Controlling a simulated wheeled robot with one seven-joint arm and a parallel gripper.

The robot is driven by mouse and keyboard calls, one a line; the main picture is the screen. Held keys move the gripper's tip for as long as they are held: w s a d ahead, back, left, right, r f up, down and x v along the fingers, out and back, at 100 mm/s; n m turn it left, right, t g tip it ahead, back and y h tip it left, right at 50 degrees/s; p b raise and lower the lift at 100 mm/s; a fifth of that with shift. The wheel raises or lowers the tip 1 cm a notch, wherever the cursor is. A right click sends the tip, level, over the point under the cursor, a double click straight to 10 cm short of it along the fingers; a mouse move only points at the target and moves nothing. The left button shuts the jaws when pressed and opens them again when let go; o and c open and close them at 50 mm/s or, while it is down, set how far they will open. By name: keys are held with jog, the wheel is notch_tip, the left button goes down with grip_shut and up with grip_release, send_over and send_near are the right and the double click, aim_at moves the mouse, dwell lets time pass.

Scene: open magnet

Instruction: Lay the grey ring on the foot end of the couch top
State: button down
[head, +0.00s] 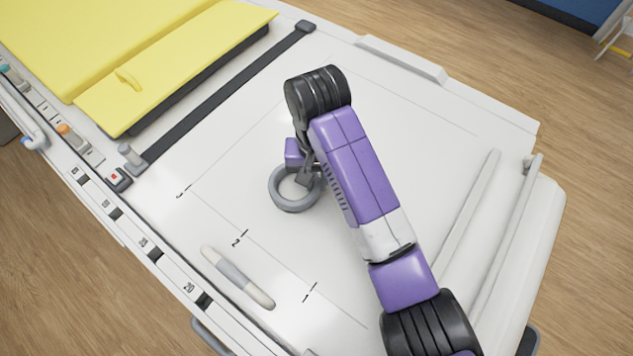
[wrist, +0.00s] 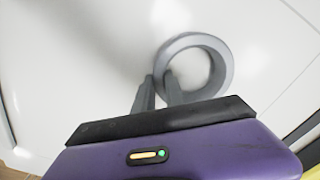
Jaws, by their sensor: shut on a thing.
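The grey ring (head: 293,206) is at the middle of the white couch top (head: 400,125) in the head view, below my bent arm. My arm hides part of the couch top.
A white and grey rod-like piece (head: 237,277) lies near the lower left edge. A black strap (head: 225,95) crosses the couch beside a yellow pad (head: 180,65). Raised rails (head: 468,210) stand at the right. The surface around the ring is bare.

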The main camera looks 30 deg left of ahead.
jog(key=shift+f, duration=0.4)
jog(key=shift+f, duration=0.1)
jog(key=c, duration=1.4)
grip_release()
notch_tip(320, 180, up, 12)
jog(key=p, duration=0.5)
jog(key=shift+p, duration=0.3)
